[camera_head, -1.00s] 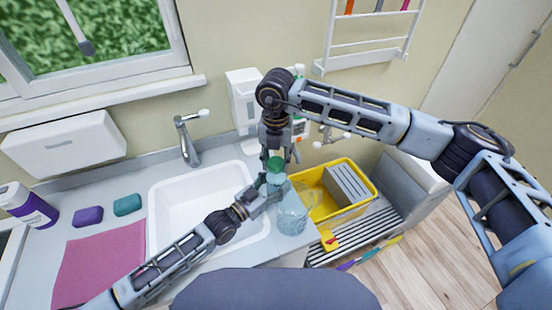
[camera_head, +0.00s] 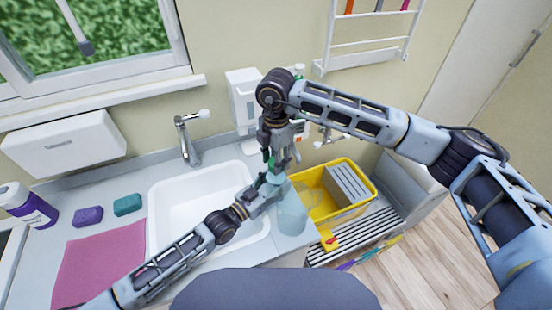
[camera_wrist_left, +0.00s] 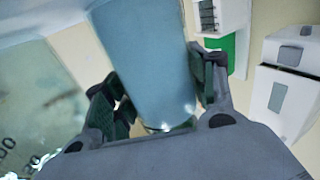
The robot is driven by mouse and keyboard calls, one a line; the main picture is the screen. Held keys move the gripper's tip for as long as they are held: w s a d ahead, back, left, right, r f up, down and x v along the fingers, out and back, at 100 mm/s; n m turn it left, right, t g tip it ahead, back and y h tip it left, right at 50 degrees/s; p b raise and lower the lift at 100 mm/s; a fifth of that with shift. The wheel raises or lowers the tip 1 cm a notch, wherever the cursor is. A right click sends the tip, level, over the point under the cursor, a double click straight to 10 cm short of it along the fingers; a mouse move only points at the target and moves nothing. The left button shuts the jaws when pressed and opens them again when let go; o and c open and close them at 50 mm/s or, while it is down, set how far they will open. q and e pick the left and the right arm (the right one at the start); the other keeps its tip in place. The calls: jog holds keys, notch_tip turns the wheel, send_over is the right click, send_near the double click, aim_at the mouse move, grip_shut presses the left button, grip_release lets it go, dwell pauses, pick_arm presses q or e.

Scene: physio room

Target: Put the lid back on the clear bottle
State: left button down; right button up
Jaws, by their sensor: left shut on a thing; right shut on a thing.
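The clear, bluish bottle (camera_head: 275,178) is held by my left gripper (camera_head: 266,187) at the right edge of the sink. The bottle also shows between the fingers in the left wrist view (camera_wrist_left: 145,60). My right gripper (camera_head: 281,164) comes down from above, shut, just over the bottle's top. A bit of green, apparently the lid (camera_head: 270,161), shows at its fingers, mostly hidden by them. I cannot tell whether the lid touches or sits on the bottle's neck.
A clear jug (camera_head: 292,212) stands close right of the bottle. A yellow tub (camera_head: 318,213) is on the ribbed drainer (camera_head: 365,235) further right. The white sink (camera_head: 180,238) has a tap (camera_head: 187,140) behind. A pink cloth (camera_head: 100,262) and sponges lie left.

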jog(key=m, duration=0.3)
jog(key=shift+m, duration=0.4)
jog(key=m, duration=0.4)
jog(key=o, duration=0.6)
jog(key=shift+r, duration=2.25)
